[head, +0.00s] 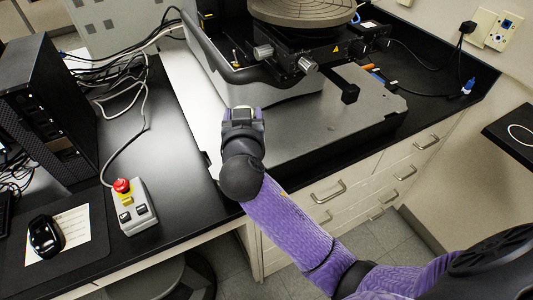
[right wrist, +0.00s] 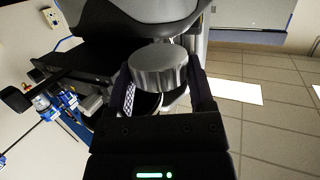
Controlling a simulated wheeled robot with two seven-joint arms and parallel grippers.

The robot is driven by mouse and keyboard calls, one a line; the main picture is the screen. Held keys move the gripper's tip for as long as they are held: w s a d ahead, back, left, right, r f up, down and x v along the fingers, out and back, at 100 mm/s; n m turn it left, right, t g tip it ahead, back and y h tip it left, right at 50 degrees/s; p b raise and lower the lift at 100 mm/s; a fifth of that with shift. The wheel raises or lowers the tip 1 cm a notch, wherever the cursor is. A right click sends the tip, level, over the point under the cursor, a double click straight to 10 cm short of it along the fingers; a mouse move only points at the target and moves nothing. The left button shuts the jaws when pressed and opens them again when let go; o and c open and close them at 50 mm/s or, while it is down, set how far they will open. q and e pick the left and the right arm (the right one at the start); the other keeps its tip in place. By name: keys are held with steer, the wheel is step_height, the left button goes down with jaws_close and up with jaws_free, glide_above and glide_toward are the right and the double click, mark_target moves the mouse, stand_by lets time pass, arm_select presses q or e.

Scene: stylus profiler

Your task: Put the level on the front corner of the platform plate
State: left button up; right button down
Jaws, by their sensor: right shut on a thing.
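The platform plate (head: 330,125) is a wide grey slab under the profiler on the black bench, its front edge along the drawer cabinet. My right gripper (head: 243,114) is over the left part of the plate, pointing away from the front edge. It is shut on the level (head: 243,112), of which only a small silvery part shows between the fingers. In the right wrist view the level (right wrist: 160,66) is a round, short metal cylinder between the two dark fingers. Its height above the plate is hard to tell. My left gripper is not in view.
The profiler stage (head: 300,10) with metal knobs (head: 307,65) stands behind the gripper. An emergency-stop box (head: 132,205), a mouse (head: 46,237) and a black computer tower (head: 45,100) are at left. The plate's front right part is clear.

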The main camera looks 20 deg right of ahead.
steer(key=f+b, duration=0.1)
steer(key=f, duration=0.2)
steer(key=f+b, duration=0.1)
steer(key=f, duration=0.2)
steer(key=f+b, duration=0.1)
steer(key=f, duration=0.3)
steer(key=shift+s+a, duration=0.1)
steer(key=shift+a, duration=0.25)
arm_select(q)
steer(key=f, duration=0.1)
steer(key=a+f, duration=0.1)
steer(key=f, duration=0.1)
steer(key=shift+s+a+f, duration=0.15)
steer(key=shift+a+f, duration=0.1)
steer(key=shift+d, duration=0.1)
arm_select(e)
steer(key=shift+f, duration=0.2)
jaws_free()
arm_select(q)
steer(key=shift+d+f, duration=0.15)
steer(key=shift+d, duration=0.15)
